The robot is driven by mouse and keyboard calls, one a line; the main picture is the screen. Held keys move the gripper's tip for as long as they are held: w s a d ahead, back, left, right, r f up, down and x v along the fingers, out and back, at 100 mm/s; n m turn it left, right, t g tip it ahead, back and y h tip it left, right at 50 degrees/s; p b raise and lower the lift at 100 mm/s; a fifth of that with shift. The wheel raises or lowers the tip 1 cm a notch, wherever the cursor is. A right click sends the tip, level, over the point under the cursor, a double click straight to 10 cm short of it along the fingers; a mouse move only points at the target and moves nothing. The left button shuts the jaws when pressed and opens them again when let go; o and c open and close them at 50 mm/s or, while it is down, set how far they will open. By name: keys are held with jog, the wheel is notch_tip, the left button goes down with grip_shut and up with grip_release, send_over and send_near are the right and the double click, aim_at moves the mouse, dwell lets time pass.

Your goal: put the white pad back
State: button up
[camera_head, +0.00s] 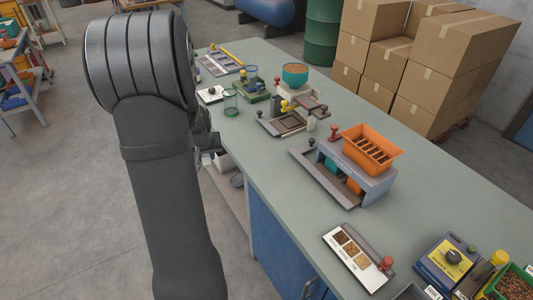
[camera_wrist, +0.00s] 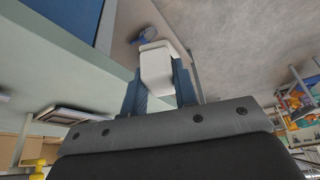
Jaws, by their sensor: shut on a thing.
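In the wrist view, the two blue fingers of my gripper (camera_wrist: 158,84) are closed on a white block-like piece, the white pad (camera_wrist: 156,62). The pad sticks out beyond the fingertips, and its far end looks wider. The gripper is beside the bench edge, with floor behind it. In the head view my own arm hides the gripper and the held pad. A white square plate with a dark knob (camera_head: 210,94) lies on the bench's left edge. I cannot tell whether it is the pad's place.
Cardboard boxes (camera_head: 430,60) stand behind. Open floor lies left of the bench.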

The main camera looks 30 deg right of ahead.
jog(key=s+d+r+m+h, duration=0.1)
jog(key=s+d+r+m, duration=0.15)
jog(key=s+d, duration=0.4)
jog(key=s+d+r+m+g, duration=0.1)
jog(key=s+d+r, duration=0.25)
jog(key=d, duration=0.55)
jog(key=s+d+r+m+h, duration=0.1)
jog(key=s+d+r+m, duration=0.15)
jog(key=s+d, duration=0.4)
jog(key=shift+n, duration=0.4)
jog(key=w+f, duration=0.2)
jog(key=w, duration=0.2)
jog(key=w+a+f, duration=0.1)
jog(key=w+f, duration=0.1)
jog(key=w, duration=0.2)
jog(key=w+a+f, duration=0.1)
jog(key=w+f, duration=0.1)
jog(key=w, duration=0.2)
jog(key=shift+f, duration=2.3)
jog(key=shift+f, duration=0.2)
jog(key=o, duration=1)
jog(key=shift+o, duration=0.2)
jog(key=shift+r, duration=0.1)
